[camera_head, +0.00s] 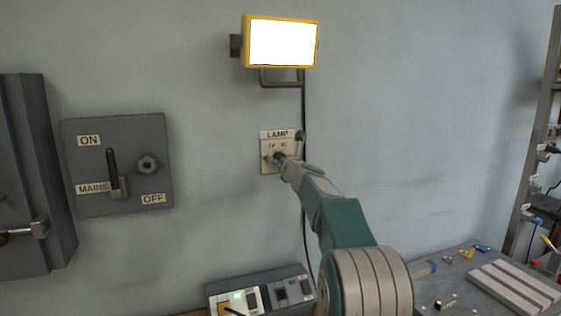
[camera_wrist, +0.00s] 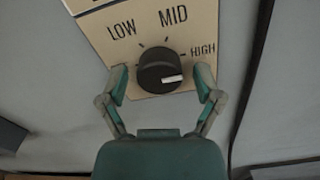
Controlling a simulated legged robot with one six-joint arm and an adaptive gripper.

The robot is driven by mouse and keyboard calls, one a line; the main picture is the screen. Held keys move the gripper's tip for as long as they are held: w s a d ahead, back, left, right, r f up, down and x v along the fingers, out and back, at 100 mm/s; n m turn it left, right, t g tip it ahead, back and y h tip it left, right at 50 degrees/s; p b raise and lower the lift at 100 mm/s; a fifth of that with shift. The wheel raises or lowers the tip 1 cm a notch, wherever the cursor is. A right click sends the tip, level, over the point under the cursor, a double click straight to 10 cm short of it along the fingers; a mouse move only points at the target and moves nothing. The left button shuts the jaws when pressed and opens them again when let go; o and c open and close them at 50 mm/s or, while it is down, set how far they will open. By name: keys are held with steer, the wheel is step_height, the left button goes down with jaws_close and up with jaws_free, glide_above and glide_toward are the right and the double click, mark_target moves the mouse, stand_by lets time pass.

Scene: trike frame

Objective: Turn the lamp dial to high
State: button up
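The lamp dial (camera_wrist: 158,70) is a round black knob on a cream plate (camera_wrist: 148,22) marked LOW, MID and HIGH. Its white pointer mark faces right, on the HIGH side and a little below the HIGH tick. My gripper (camera_wrist: 161,77) is open, with one finger left and one right of the dial and a small gap on each side. In the head view my gripper (camera_head: 284,164) is at the LAMP plate (camera_head: 266,136) and hides part of it and the dial. The lamp (camera_head: 281,42) above is lit bright white.
A mains switch box (camera_head: 118,190) with a lever hangs to the left. A cable (camera_head: 304,110) runs down beside the lamp plate. Below are a grey device (camera_head: 262,288) with a green light and a bench (camera_head: 440,278) with small parts. A shelf rack (camera_head: 540,130) stands far right.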

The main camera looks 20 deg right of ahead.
steer(key=shift+s+r, duration=0.1)
steer(key=s, duration=1.1)
steer(key=shift+s, duration=0.35)
steer(key=s+a+f+n+g+y, duration=0.2)
steer(key=s+a+n+g+y, duration=0.1)
steer(key=s+a+n, duration=0.7)
steer(key=s+a+f+n+g+y, duration=0.3)
steer(key=s+a+n, duration=0.5)
steer(key=n, duration=0.3)
steer(key=s+f+n+g+h, duration=0.2)
steer(key=s+f+n, duration=0.2)
steer(key=s+n, duration=0.2)
steer(key=s+d+f+n+g+h, duration=0.1)
steer(key=s+f+n+g+h, duration=0.1)
steer(key=s+f+n, duration=0.3)
steer(key=s+d+f+n+g+h, duration=0.1)
steer(key=s+f+n, duration=0.4)
steer(key=s, duration=0.7)
steer(key=shift+f+n+g+h, duration=0.25)
steer(key=shift+n+g+h, duration=0.25)
steer(key=shift+n+g, duration=0.25)
